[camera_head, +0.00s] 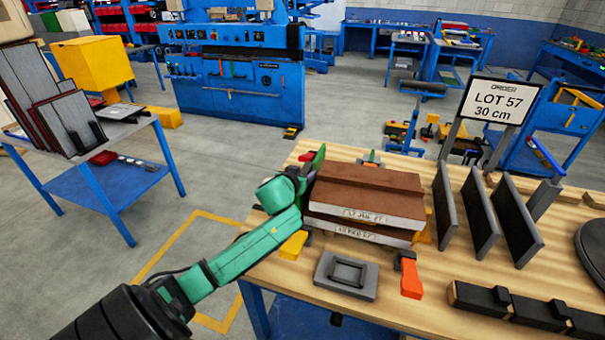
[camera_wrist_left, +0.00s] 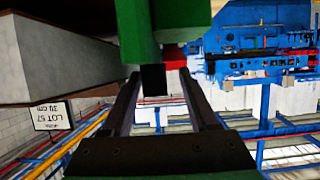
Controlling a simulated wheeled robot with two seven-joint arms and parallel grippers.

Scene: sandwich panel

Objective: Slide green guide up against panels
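The panels (camera_head: 355,190) lie stacked on the wooden bench, with brown tops and pale, labelled front edges. The green guide (camera_head: 318,160) stands upright at the stack's left side, partly hidden by my left arm; I cannot tell whether it touches the panels. My left gripper (camera_head: 303,172) is beside the guide, left of the stack. In the left wrist view, a large green piece (camera_wrist_left: 183,18), likely the guide, is just beyond the fingers. A small black block (camera_wrist_left: 153,80) sits between the parted fingers, with a gap on its right. My right gripper is not in view.
A grey plate with a handle (camera_head: 345,275), an orange piece (camera_head: 410,276) and a yellow block (camera_head: 293,245) lie in front of the stack. Dark upright plates (camera_head: 480,215) stand to its right, with a LOT 57, 30 cm sign (camera_head: 498,102) behind. Bare bench shows between.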

